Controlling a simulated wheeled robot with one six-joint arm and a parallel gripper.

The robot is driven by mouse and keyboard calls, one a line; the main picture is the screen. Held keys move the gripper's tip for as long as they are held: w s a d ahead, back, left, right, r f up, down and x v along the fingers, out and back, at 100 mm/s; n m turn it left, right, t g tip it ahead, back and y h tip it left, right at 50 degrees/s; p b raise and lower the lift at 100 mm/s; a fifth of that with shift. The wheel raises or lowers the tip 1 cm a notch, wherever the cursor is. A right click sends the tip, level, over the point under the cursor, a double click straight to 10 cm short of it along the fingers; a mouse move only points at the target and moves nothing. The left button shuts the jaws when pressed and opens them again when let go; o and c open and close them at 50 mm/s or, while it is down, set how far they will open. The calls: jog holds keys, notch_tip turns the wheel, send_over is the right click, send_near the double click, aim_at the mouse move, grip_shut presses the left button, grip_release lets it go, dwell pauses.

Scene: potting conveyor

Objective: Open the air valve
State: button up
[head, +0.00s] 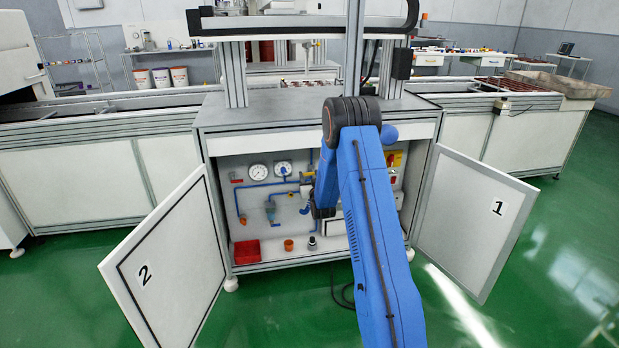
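The open cabinet under the machine shows a panel (236,200) with blue air lines, two round gauges (259,172) and a filter bowl (270,211). A small pale fitting with an orange-yellow part (307,177), which may be the air valve, sits on the blue line right of the gauges. Its handle position is too small to tell. My blue arm reaches down in front of the cabinet's right half. My gripper (320,208) is at the panel, close to this fitting on its lower right. Its fingers are dark and partly hidden, so contact and opening cannot be told.
Door 2 (175,265) stands open on the left and door 1 (470,217) on the right. A red bin (246,251), an orange cup (288,245) and a small grey-black item (312,243) stand on the cabinet floor. A cable lies below. The green floor in front is clear.

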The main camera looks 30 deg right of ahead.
jog(key=shift+m, duration=0.4)
jog(key=m, duration=0.2)
jog(key=r+m, duration=0.1)
jog(key=shift+s+d+m, duration=0.1)
jog(key=shift+d+m, duration=0.15)
jog(key=shift+m, duration=0.15)
jog(key=m, duration=0.4)
jog(key=shift+s+d+r+m, duration=0.1)
jog(key=shift+d+r+m, duration=0.15)
jog(key=shift+d+m, duration=0.1)
jog(key=m, duration=0.2)
jog(key=d+m, duration=0.1)
jog(key=m, duration=0.5)
jog(key=shift+s+d+m, duration=0.25)
jog(key=shift+d, duration=0.15)
jog(key=o, duration=1.1)
jog(key=shift+c, duration=0.2)
jog(key=v, duration=1.7)
jog(key=shift+s, duration=0.25)
